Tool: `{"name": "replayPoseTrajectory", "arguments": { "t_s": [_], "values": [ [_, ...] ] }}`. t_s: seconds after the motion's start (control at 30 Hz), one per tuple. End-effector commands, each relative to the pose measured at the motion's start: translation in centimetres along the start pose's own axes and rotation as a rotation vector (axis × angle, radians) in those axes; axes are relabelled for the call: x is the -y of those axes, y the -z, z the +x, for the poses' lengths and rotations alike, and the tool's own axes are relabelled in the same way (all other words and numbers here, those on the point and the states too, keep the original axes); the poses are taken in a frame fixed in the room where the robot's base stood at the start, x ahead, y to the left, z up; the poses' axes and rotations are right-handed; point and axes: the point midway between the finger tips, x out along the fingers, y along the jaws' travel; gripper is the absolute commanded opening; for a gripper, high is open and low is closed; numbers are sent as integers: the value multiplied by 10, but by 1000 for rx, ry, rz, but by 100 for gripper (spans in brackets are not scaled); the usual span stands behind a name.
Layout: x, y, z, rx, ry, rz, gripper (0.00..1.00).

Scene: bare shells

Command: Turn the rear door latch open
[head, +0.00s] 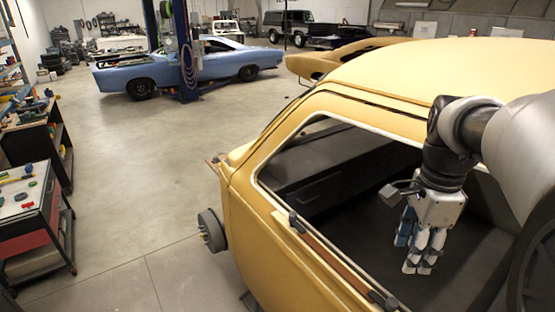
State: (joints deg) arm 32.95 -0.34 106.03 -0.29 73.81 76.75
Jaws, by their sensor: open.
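The yellow car shell (262,225) fills the right side of the head view, with a large glassless window opening in the near side. My gripper (419,266) points down in front of or inside that opening, its fingers apart and nothing seen between them. I cannot tell how deep it reaches. A brown strip (335,262) runs along the sill below the opening, with a small dark fitting (297,223) at its upper end and another (380,300) at its lower end. No part can be made out for sure as the rear door latch.
A bare wheel hub (211,230) sticks out at the shell's left. A red tool cart (45,228) and shelves line the left side. A blue car (195,68) stands by a lift behind. The concrete floor between is clear.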

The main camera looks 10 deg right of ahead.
Motion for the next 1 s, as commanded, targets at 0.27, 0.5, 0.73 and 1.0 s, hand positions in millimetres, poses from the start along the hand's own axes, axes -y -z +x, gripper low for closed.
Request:
{"name": "replayPoseTrajectory", "arguments": {
  "t_s": [0.27,0.5,0.73,1.0],
  "values": [
    [2,6,12,8,-12,54,43],
    [1,5,63,8,-14,52,43],
    [0,5,113,8,-13,51,43],
    [1,4,156,7,-10,50,43]
  ]
}}
